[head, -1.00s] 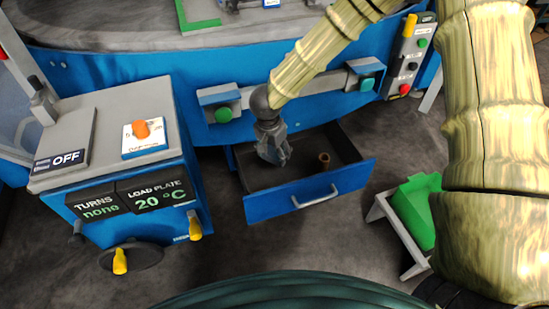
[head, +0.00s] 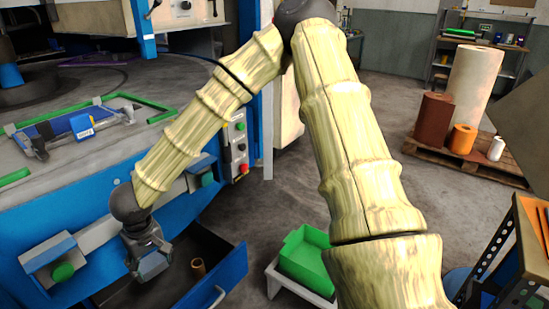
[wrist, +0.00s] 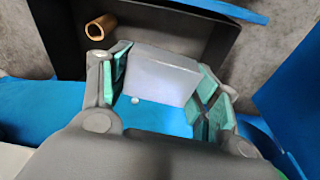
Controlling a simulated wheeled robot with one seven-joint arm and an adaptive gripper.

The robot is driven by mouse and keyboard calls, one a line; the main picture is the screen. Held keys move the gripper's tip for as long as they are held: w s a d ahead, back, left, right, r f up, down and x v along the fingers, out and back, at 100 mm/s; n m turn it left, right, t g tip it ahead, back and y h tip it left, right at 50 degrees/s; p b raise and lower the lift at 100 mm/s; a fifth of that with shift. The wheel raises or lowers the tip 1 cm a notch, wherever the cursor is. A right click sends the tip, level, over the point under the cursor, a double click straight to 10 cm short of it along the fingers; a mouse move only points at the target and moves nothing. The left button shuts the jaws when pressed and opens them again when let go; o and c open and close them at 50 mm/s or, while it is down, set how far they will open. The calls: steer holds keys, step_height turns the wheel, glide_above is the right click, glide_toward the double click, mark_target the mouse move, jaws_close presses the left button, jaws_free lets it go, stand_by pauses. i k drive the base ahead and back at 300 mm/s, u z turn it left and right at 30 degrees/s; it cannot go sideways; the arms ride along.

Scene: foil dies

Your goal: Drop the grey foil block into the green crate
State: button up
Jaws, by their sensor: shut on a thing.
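My gripper (head: 150,264) is shut on the grey foil block (wrist: 162,76). In the wrist view the block sits between the two teal-padded fingers (wrist: 160,92). In the head view the gripper hangs over the open blue drawer (head: 228,282), and the block shows as a grey face (head: 153,266) at the fingertips. The green crate (head: 308,264) stands on a low pale stand to the right of the drawer, apart from the gripper. The inside of the crate that I can see looks empty.
A brown ring (head: 198,268) lies in the drawer and also shows in the wrist view (wrist: 100,27). The blue machine (head: 85,220) with its control box (head: 238,145) stands behind the drawer. Grey floor (head: 265,215) is clear between the machine and the crate. A pallet (head: 480,160) bears rolls at the right back.

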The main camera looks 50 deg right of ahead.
mark_target(319, 266)
steer(key=z, duration=1.95)
